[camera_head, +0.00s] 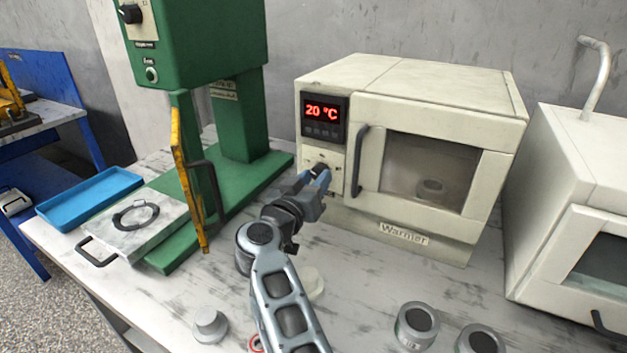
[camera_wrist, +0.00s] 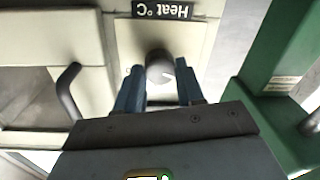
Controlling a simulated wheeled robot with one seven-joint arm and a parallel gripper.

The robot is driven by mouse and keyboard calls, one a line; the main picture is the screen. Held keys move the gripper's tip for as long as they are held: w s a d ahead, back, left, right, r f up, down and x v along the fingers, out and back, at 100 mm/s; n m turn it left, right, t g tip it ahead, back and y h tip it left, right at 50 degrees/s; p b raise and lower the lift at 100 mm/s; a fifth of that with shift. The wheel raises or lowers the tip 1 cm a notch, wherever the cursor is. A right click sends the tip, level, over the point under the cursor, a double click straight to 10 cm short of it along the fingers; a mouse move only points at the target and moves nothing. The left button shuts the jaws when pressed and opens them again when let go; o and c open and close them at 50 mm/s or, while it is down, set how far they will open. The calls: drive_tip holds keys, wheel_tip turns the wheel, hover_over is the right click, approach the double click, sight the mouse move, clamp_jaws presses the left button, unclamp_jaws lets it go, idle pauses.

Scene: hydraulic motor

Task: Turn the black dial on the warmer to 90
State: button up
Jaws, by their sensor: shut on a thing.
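The warmer (camera_head: 428,123) is a cream box in the head view, its red display (camera_head: 322,111) reading 20 °C. Its dial sits on the panel below the display. In the head view my gripper (camera_head: 322,173) is at that panel and mostly hides the dial. In the wrist view the round dial (camera_wrist: 159,68) shows dark grey with a white mark, under a "Heat °C" label (camera_wrist: 162,10) that appears upside down. The fingers of my gripper (camera_wrist: 160,88) stand on either side of the dial and are shut on it.
The warmer's door handle (camera_head: 360,160) is just right of the panel. A second cream box (camera_head: 575,210) is at the right.

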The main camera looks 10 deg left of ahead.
drive_tip(key=shift+m+p, duration=0.3)
drive_tip(key=shift+m, duration=0.1)
drive_tip(key=shift+r+m+p, duration=0.1)
drive_tip(key=shift+m+p, duration=0.5)
drive_tip(key=shift+m, duration=0.4)
drive_tip(key=m, duration=0.3)
drive_tip(key=shift+a+m+p, duration=0.1)
drive_tip(key=shift+m+p, duration=0.2)
drive_tip(key=shift+p, duration=0.05)
drive_tip(key=m, duration=0.3)
drive_tip(key=shift+f+m+h, duration=0.25)
drive_tip(key=shift+m+h, duration=0.05)
drive_tip(key=shift+m, duration=0.1)
drive_tip(key=m+b, duration=0.1)
drive_tip(key=m, duration=0.2)
drive_tip(key=shift+m+b, duration=0.3)
drive_tip(key=shift+m, duration=0.1)
drive_tip(key=m+h+b, duration=0.1)
drive_tip(key=m+b, duration=0.7)
drive_tip(key=m, duration=0.7)
